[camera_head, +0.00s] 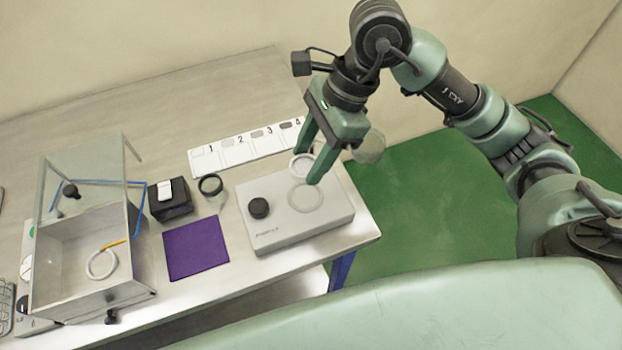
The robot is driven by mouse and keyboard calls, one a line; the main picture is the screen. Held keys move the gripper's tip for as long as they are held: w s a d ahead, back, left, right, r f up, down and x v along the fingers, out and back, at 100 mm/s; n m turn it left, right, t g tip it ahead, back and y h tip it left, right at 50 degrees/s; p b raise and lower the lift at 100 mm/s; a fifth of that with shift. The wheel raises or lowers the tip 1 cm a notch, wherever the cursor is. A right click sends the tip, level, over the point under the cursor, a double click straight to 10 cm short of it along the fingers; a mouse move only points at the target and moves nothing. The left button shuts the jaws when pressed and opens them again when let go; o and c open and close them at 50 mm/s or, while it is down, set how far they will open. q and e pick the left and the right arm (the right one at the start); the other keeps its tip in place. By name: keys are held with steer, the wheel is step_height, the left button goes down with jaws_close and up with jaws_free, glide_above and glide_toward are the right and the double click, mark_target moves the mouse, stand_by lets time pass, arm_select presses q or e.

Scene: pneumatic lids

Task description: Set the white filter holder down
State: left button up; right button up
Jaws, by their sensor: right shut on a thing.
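My right gripper (308,168) comes in from the upper right. It is shut on the white filter holder (299,167), a small pale ring between its fingers. The ring is above or near the back edge of a light grey box-shaped device (279,228). A finger partly hides the ring, and I cannot tell whether it touches the device. The device has a black knob (258,208) and a pale round seat (305,198) on top, just in front of the fingertips. My left gripper is not in view.
A white strip numbered 1 to 4 (236,155) lies behind the device. A purple mat (196,248), a black ring (210,184) and a black block (171,208) are left of it. A box with a raised clear lid (83,185) stands far left. The table ends at right.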

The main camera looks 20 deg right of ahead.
glide_above(304, 197)
steer(key=d, duration=0.1)
steer(key=f, duration=0.5)
steer(key=shift+d+f+p, duration=0.15)
steer(key=shift+d+p, duration=0.05)
steer(key=shift+p, duration=0.1)
step_height(304, 197, down, 4)
steer(key=shift+r+p, duration=0.15)
steer(key=shift+p, duration=0.2)
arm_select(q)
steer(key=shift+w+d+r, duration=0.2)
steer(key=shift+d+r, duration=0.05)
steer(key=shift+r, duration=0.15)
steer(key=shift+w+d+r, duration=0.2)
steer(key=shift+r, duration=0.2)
